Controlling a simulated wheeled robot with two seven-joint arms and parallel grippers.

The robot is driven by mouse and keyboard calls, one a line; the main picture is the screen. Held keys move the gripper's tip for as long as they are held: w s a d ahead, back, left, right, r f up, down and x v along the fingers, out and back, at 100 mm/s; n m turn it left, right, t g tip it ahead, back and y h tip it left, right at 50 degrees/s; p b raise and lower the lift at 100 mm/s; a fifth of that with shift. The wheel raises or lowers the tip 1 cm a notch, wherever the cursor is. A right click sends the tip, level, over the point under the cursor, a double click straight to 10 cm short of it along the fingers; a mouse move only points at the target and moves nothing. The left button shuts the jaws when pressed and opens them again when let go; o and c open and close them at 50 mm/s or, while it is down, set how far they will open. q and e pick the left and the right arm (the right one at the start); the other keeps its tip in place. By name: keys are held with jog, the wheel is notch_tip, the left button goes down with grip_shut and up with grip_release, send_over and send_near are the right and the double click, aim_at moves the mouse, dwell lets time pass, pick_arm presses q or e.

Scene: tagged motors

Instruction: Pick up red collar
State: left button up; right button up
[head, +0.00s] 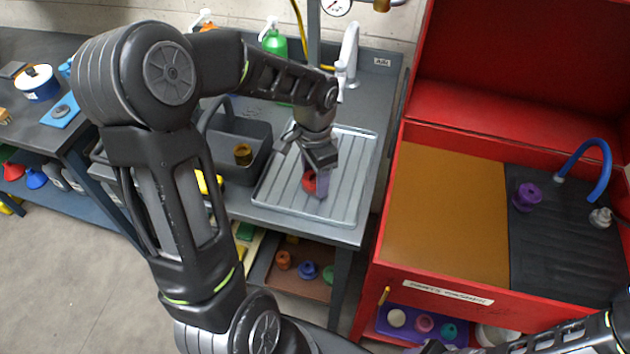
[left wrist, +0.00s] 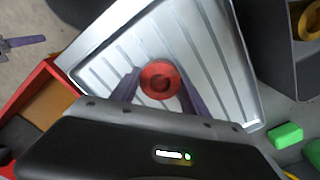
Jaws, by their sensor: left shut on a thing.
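The red collar (head: 309,181) is at my left gripper (head: 319,188), over the ribbed metal drain tray (head: 355,170) on the grey bench. In the left wrist view the collar (left wrist: 160,79) shows as a round red ring with a darker centre, between the two purple fingers of my left gripper (left wrist: 159,88). The fingers are shut on it from both sides. Whether it touches the tray or hangs just above it I cannot tell. My right arm enters at the lower right of the head view. A purple-fingered gripper tip, likely my right one (left wrist: 18,43), shows at the left wrist view's left edge.
A dark bin (head: 235,165) with a brass-coloured ring (head: 243,154) stands left of the tray. A white tap (head: 348,55) rises behind it. The red cabinet (head: 390,215) to the right holds a purple part (head: 527,197). Several coloured collars sit on the shelf below the bench.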

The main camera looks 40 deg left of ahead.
aim_at(315, 179)
pick_arm(q)
grip_shut()
dwell(0.3)
jog(key=shift+r, duration=0.1)
notch_tip(315, 179, up, 10)
jog(key=b, duration=0.1)
dwell(0.5)
dwell(0.4)
